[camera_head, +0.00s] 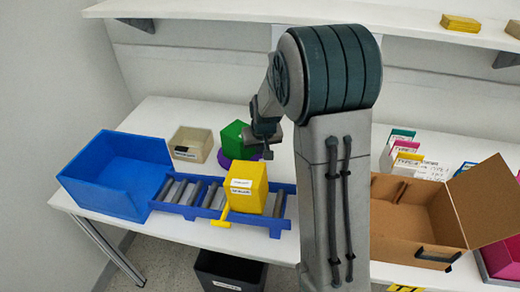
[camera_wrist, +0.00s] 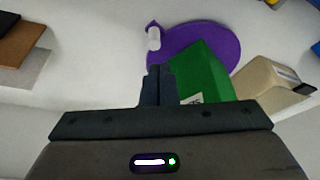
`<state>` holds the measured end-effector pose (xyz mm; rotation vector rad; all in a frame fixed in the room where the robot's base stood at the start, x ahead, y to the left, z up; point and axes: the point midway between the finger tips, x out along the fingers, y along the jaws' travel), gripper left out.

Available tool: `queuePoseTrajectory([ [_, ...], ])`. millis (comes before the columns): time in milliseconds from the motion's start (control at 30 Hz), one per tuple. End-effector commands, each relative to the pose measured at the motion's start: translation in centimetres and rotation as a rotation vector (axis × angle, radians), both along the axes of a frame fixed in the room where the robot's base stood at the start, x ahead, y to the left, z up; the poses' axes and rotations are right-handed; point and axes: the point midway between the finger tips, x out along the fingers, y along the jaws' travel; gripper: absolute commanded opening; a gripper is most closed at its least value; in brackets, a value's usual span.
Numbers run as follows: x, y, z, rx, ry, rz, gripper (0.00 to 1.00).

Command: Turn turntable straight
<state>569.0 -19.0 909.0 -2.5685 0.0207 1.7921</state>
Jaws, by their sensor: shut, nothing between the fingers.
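The turntable is a round purple disc (camera_head: 224,161) on the table behind the roller track; it also shows in the wrist view (camera_wrist: 220,38). A green block (camera_head: 233,140) sits on it, and the block appears in the wrist view (camera_wrist: 203,72) with a white label. A small white peg (camera_wrist: 153,38) stands near the disc's edge, on a purple tab. My gripper (camera_head: 267,154) is shut and empty, just right of the green block. In the wrist view its fingers (camera_wrist: 159,72) are close together beside the green block, below the peg. Whether they touch either cannot be told.
A yellow box (camera_head: 247,188) stands on a blue roller track (camera_head: 190,209) in front. An open cardboard box (camera_head: 420,222) is at right. A shelf (camera_head: 250,10) runs above.

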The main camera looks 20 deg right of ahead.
Motion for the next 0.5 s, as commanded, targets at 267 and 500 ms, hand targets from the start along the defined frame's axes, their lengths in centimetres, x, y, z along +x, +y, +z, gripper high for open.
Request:
queuePoseTrajectory([
  [267, -1.2, 0.4, 5.2, -0.001, -0.001, -0.001, 0.00],
  [500, -1.4, 0.3, 6.4, 0.010, 0.014, -0.032, 0.00],
])
